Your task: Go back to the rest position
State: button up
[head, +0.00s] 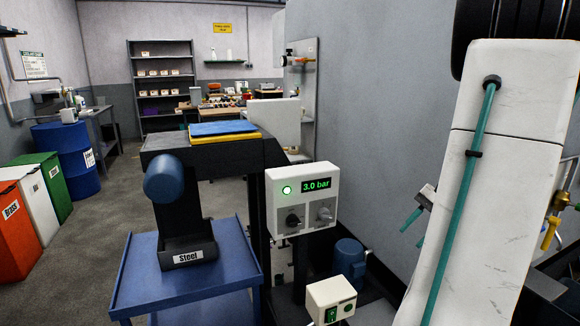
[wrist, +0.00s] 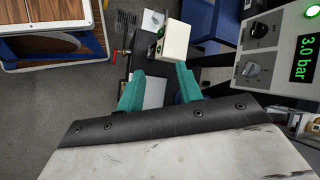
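My gripper (wrist: 160,78) shows in the wrist view with its two green fingers apart and nothing held between them. The same panel (head: 303,198) stands in the middle of the head view, with a lit green lamp, a display reading 3.0 bar and two knobs.
A small switch box (head: 331,299) and a blue motor (head: 350,259) stand low near my arm. A grey wall (head: 375,120) is behind. Open floor (head: 105,235) lies left of the cart.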

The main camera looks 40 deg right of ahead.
jog(key=a+r+n+g+h, duration=0.1)
jog(key=a+n, duration=0.7)
jog(key=a, duration=1)
jog(key=a+r+n+g+h, duration=0.2)
jog(key=a+r+n+h, duration=0.2)
jog(key=a, duration=1.4)
notch_tip(320, 180, up, 2)
jog(key=n, duration=0.3)
jog(key=shift+n+h, duration=0.3)
jog(key=shift+n, duration=0.1)
jog(key=shift+r, duration=0.1)
